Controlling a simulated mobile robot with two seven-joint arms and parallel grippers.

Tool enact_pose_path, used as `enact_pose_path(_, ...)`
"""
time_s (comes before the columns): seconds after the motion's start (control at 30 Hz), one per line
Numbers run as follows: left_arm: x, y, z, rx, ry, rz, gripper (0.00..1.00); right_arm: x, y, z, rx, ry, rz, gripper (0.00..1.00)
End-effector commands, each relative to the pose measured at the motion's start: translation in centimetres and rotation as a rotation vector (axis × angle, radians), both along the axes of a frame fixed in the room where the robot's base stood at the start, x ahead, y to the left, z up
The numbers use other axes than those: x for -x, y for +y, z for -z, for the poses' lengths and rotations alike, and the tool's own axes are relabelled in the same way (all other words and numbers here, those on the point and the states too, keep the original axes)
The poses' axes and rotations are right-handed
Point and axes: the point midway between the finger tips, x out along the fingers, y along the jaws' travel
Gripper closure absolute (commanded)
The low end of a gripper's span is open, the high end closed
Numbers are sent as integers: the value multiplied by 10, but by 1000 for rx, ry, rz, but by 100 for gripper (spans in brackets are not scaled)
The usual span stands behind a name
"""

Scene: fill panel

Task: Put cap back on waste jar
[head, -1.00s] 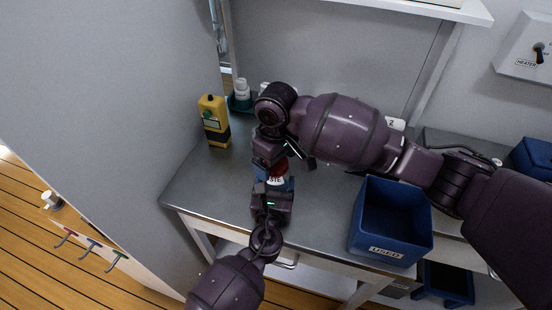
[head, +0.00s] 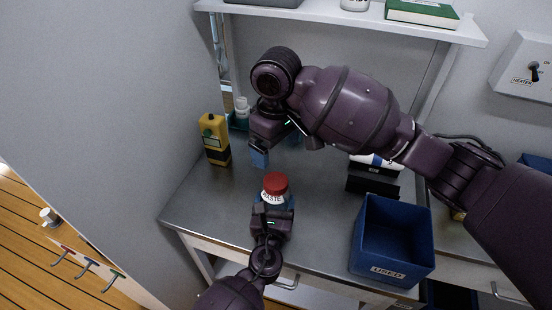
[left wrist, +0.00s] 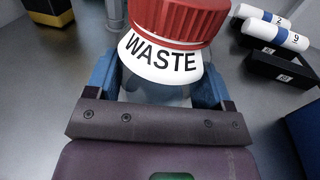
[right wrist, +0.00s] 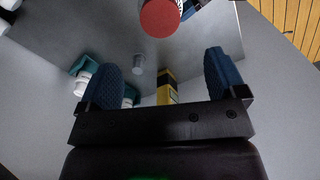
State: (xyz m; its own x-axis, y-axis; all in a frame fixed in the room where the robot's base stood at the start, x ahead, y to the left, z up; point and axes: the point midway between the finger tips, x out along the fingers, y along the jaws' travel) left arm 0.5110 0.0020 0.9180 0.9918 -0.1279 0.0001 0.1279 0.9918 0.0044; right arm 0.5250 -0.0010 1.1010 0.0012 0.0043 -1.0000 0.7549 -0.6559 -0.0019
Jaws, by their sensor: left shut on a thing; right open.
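The waste jar (head: 272,198) stands upright on the grey bench, with a white collar label reading WASTE and a red cap (head: 275,182) seated on top. In the left wrist view the red cap (left wrist: 180,18) sits above the label (left wrist: 160,58), and the jar body is between the blue fingers. My left gripper (left wrist: 165,85) is shut on the jar body. My right gripper (head: 260,158) is raised above the bench behind the jar, open and empty. In the right wrist view the red cap (right wrist: 160,18) lies beyond the open fingers (right wrist: 165,75).
A yellow and black device (head: 214,140) stands at the back left, near a white bottle (head: 241,108) in a teal holder. A blue bin labelled USED (head: 391,225) stands right of the jar. A black rack (head: 373,182) with white tubes is behind the bin. A shelf (head: 340,18) overhangs the back.

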Motion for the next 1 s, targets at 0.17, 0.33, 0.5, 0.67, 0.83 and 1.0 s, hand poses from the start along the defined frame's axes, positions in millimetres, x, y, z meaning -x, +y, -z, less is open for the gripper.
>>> enact_pose_path(0.17,0,0,0,-1,1,0,91,0,0,-11,1,-1,1,10)
enact_pose_path(0.33,0,0,0,-1,1,0,91,0,0,-12,0,0,0,10)
enact_pose_path(0.5,0,0,0,-1,1,0,19,0,0,-12,0,0,0,10)
enact_pose_path(0.67,0,0,0,0,0,0,0,0,0,-12,1,1,0,10)
enact_pose_path(0.83,0,0,0,0,0,0,0,0,0,-12,1,1,0,10)
enact_pose_path(1.0,9,2,1,0,1,-1,0,0,0,-11,1,1,0,10)
